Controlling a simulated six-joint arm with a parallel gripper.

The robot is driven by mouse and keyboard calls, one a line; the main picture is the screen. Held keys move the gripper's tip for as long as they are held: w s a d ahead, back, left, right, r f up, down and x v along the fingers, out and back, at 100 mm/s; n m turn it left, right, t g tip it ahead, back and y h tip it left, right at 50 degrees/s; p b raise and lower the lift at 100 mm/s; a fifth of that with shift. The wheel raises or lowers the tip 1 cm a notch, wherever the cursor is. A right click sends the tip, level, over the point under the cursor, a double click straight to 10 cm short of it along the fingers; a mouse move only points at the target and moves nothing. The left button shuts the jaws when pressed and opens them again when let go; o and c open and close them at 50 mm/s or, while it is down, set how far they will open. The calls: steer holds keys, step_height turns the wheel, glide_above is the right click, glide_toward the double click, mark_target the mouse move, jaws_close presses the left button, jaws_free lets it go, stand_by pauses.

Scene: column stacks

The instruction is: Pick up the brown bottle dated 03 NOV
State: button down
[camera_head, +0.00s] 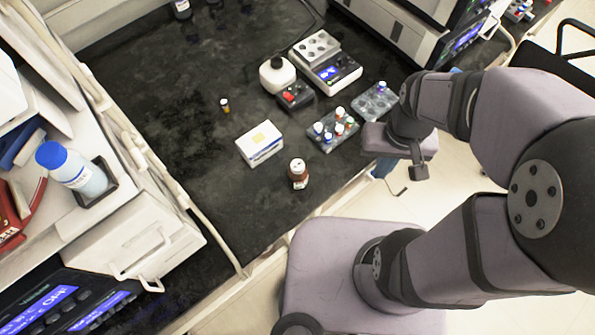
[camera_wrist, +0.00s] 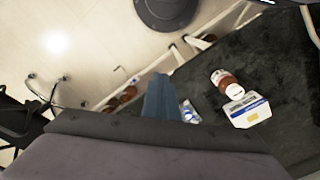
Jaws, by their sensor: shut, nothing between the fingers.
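A brown bottle (camera_head: 298,180) with a white cap and a white label stands upright on the black bench near its front edge. It also shows in the wrist view (camera_wrist: 229,84), right of my fingers. Its date is too small to read. My gripper (camera_head: 380,170) hangs near the bench's front edge, right of the bottle and clear of it; my wrist partly hides it. In the wrist view its blue fingers (camera_wrist: 160,98) are together and empty. Other brown, bottle-like shapes (camera_wrist: 126,94) show left of the fingers, too unclear to identify.
A white box (camera_head: 262,150) stands just behind the bottle. A rack of capped vials (camera_head: 325,144), another rack (camera_head: 368,111), a white bottle (camera_head: 277,78) and a scale (camera_head: 342,77) stand farther back. A small vial (camera_head: 225,105) stands left. The bench left of the bottle is clear.

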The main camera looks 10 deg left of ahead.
steer(key=c, duration=2.4)
jaws_free()
steer(key=shift+c, duration=0.2)
steer(key=o, duration=1.5)
